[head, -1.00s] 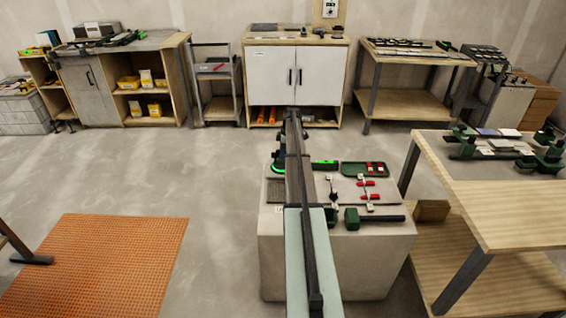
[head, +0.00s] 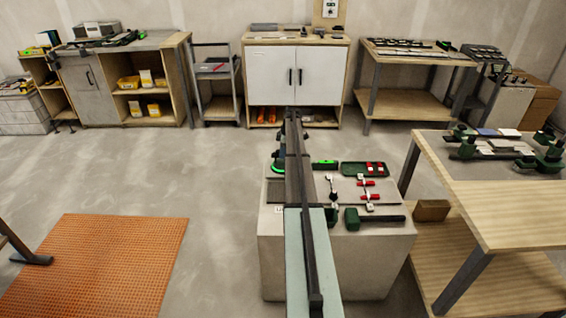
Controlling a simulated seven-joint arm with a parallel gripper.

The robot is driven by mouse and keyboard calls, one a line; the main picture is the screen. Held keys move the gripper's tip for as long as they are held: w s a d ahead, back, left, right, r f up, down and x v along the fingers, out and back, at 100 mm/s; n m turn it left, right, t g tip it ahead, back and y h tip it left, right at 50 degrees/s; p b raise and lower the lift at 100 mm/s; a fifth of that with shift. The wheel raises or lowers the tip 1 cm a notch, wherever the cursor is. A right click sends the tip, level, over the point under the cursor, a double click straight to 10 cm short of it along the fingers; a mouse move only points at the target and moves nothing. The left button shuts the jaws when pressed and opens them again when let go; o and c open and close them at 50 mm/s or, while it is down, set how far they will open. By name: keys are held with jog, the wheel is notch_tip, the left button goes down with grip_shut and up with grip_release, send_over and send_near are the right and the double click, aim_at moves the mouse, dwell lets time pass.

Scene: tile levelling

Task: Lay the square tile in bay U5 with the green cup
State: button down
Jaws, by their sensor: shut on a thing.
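A dark green tool with a bright green ring (head: 278,164), which may be the green cup, stands at the left back of the pale block-shaped stand (head: 335,262). A long dark and pale green bar, which seems to be my arm, crosses the stand and hides part of its top. My gripper cannot be made out. I cannot pick out the square tile in anything's hold. No bay label is legible, so bay U5 cannot be told.
The stand also holds a green tray (head: 365,169) with red pieces, a green-handled tool (head: 374,218) and red-ended pieces. A wooden table (head: 500,205) with green tools is at right. An orange mat (head: 95,265) lies on the left floor. Open floor lies between mat and stand.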

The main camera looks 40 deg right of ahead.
jog(key=shift+r, duration=0.1)
jog(key=shift+r, duration=3.45)
jog(key=s+a, duration=1.1)
jog(key=shift+s+a+f, duration=0.15)
jog(key=shift+a+f, duration=0.05)
jog(key=shift+f, duration=0.3)
jog(key=shift+f, duration=1.45)
jog(key=shift+f, duration=1.6)
